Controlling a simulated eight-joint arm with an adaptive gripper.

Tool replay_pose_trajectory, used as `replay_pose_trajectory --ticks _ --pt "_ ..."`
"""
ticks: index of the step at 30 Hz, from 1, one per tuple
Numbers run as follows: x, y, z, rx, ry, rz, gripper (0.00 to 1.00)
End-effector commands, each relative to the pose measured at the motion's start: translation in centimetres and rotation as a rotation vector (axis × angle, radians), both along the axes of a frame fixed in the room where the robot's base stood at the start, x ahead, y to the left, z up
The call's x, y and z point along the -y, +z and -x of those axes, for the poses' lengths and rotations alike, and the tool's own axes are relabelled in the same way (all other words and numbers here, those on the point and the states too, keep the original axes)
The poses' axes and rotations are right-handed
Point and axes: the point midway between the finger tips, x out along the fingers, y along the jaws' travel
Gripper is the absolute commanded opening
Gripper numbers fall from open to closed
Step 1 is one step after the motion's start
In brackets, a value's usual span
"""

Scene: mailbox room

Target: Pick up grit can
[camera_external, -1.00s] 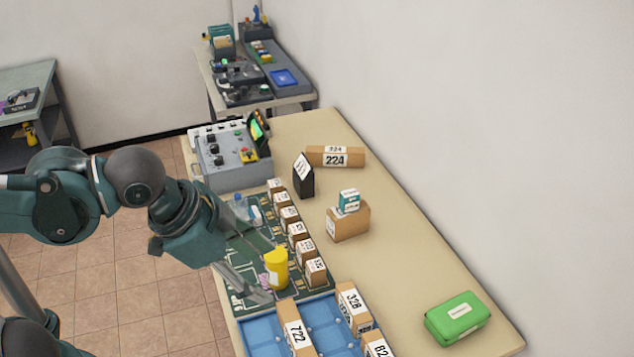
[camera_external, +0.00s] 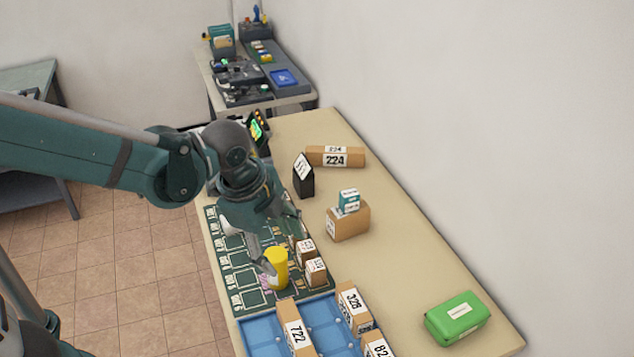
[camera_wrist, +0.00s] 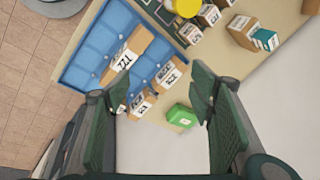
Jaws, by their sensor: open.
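A yellow can (camera_external: 277,265), which I take as the grit can, stands upright on the green board (camera_external: 232,262), near the blue tray. In the wrist view the yellow can (camera_wrist: 187,7) is cut off by the top edge. My gripper (camera_external: 279,234) is open and empty, over the board and just behind the can in the external view. One finger reaches down beside the can's upper left. I cannot tell whether it touches. In the wrist view the fingers of my gripper (camera_wrist: 152,92) are spread wide, and the can lies beyond the space between them.
Small labelled boxes (camera_external: 316,271) stand close right of the can. The blue tray (camera_external: 262,338) with numbered boxes is in front. A brown box (camera_external: 348,222) carries a teal-and-white box (camera_external: 349,200). The table's right middle is clear.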

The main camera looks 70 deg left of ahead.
Motion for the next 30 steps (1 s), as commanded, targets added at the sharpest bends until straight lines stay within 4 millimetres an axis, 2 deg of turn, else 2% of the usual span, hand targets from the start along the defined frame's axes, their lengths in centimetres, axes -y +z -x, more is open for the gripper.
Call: replay_pose_trajectory --ticks 16,30 --pt "-6.9 -6.4 -2.3 -0.149 -0.325 -0.051 0.54" --pt "-12.6 -12.9 -2.6 -0.251 -0.607 -0.046 0.54"
